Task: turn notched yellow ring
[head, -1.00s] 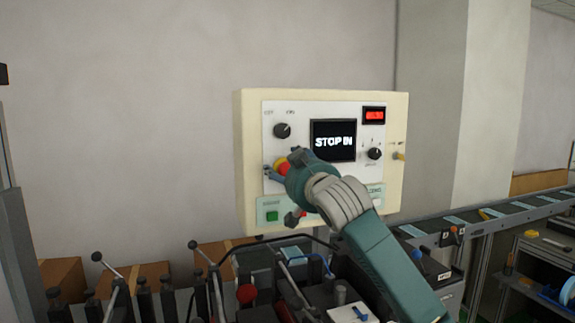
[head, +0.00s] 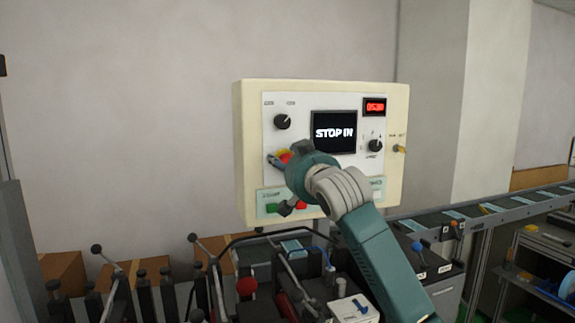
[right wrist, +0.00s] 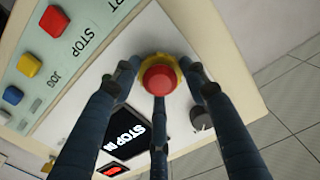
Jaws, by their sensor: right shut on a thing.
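The notched yellow ring (head: 281,154) sits around a red button on the left side of the control panel's face. In the right wrist view the ring (right wrist: 160,56) shows as a thin yellow band behind the red button (right wrist: 159,80). My right gripper (head: 287,155) is at the panel, its fingers spread around the button. In the right wrist view the gripper (right wrist: 160,79) is shut on the ring, with its three fingertips around the ring's edge. The fingers and wrist hide part of the ring, and its notches cannot be made out. My left gripper is not in view.
The cream control panel (head: 240,140) has a screen (head: 334,132) reading "STOP IN", a red number display (head: 375,107), and black knobs (head: 282,122) (head: 375,146). Levers and machinery stand below. A conveyor (head: 480,217) runs off to the right.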

